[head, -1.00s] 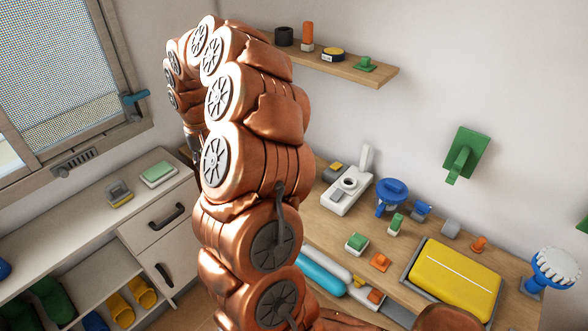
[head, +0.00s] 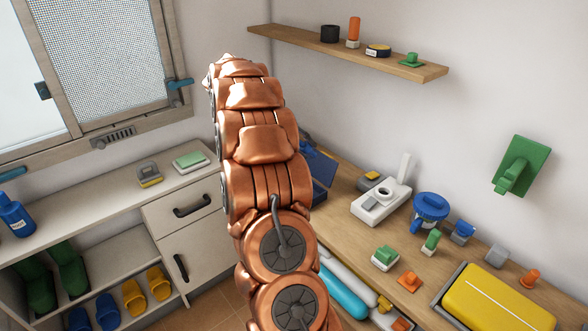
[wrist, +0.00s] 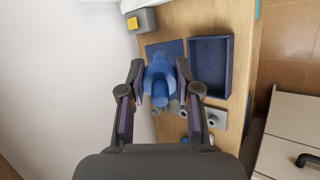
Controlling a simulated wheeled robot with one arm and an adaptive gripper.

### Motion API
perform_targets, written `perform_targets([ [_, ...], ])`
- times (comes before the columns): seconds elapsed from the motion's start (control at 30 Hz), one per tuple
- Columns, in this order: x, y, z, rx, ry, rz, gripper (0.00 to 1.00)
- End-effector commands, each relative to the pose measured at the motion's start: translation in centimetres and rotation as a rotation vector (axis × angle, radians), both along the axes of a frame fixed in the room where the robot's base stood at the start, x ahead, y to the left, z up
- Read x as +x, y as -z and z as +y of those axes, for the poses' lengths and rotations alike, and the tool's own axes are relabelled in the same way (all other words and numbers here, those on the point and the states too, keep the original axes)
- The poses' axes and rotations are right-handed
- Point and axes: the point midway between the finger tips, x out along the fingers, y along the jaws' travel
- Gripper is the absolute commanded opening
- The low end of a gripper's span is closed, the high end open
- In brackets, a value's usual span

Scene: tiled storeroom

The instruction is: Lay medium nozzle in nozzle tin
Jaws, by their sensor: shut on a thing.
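My gripper (wrist: 160,74) is shut on a blue rounded piece with a stubby round end, apparently the medium nozzle (wrist: 159,94), in the wrist view. The nozzle is above the wooden bench. A dark blue open tray, apparently the nozzle tin (wrist: 211,68), lies just right of the gripper in the wrist view and looks empty. A flat blue panel (wrist: 166,48), perhaps its lid, lies beside it, partly behind the gripper. In the head view the tin (head: 319,164) shows partly behind my arm, which hides the gripper and nozzle.
A grey block with a yellow top (wrist: 142,22) stands beyond the panel. A grey piece with round parts (wrist: 214,118) lies near the tin. The white wall (wrist: 70,80) is close on the left. A white device (head: 381,203) and several small tools stand farther right along the bench.

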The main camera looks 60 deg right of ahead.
Motion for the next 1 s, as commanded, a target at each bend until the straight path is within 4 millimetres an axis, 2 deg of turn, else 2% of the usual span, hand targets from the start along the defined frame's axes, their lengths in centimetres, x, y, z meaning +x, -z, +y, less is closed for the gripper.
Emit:
perform_targets([
  [0.03,-0.1,1.1,-0.8,-0.043,-0.024,0.043,0.0],
  [0.2,0.3,2.0,-2.7,-0.191,-0.117,0.173,0.0],
  [0.5,2.5,4.4,-5.0,-0.442,-0.276,0.329,0.0],
  [0.8,5.9,8.2,-5.9,-0.647,-0.412,0.404,0.0],
  [1.0,7.4,9.7,-6.0,-0.717,-0.457,0.418,0.0],
])
